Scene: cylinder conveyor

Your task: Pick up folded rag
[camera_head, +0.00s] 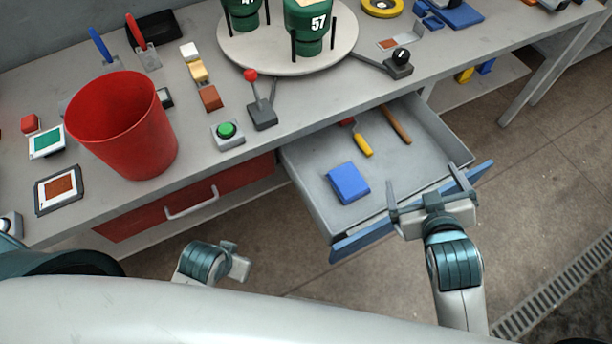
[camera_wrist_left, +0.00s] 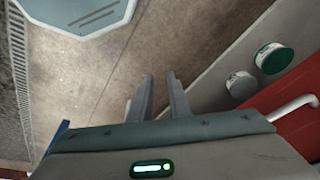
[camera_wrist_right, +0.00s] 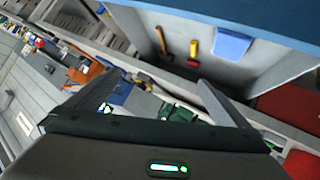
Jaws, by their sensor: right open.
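The folded rag (camera_head: 348,182) is a small blue folded cloth lying flat on the floor of the open grey drawer (camera_head: 312,200). It also shows at the top of the right wrist view (camera_wrist_right: 232,43). My right gripper (camera_head: 424,184) is open and empty, over the blue drawer front, to the right of the rag and apart from it. My left gripper (camera_head: 238,262) is low in front of the bench, left of the drawer. Its fingers show in the left wrist view (camera_wrist_left: 162,95) with a narrow empty gap between them.
A yellow-handled tool (camera_head: 362,144) and a brown-handled tool (camera_head: 396,124) lie at the drawer's back. A red bin (camera_head: 125,125), a green button (camera_head: 227,131) and a lever (camera_head: 262,108) stand on the bench. A shut red drawer (camera_head: 240,180) is left of the open one.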

